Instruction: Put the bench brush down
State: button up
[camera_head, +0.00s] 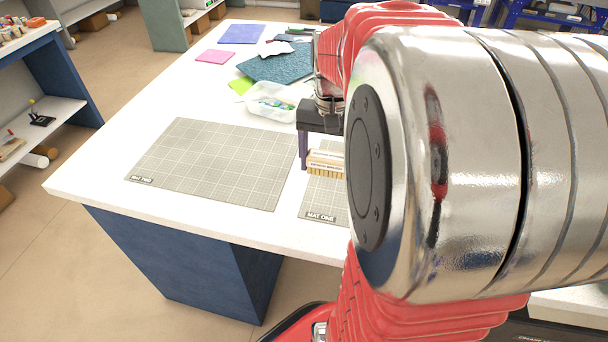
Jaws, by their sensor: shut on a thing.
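The bench brush (327,161) has a pale wooden block with dark lettering and tan bristles pointing down. My gripper (318,150) points down and is shut on the brush. One dark finger shows at the brush's left end; the other is hidden behind my arm. I cannot tell whether the bristles touch the mat or hang just above it. Mat two (215,165), a grey gridded mat, lies empty to the left.
A clear plastic tub (262,112) with coloured pieces stands behind the mats. Beyond it lie a dark teal sheet (285,66), a pink sheet (215,56) and a blue-violet sheet (242,34). The white bench (110,185) is bare at the front left. My arm hides its right side.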

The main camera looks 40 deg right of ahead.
send_over(326, 201)
jog(key=shift+w+f, duration=0.1)
jog(key=shift+f, duration=3)
jog(key=shift+f, duration=1.9)
jog(key=shift+f, duration=0.25)
jog(key=o, duration=1.3)
jog(key=shift+f, duration=0.1)
jog(key=shift+o, duration=0.6)
jog(key=shift+r, duration=0.25)
notch_tip(326, 201, up, 12)
jog(key=shift+r, duration=0.15)
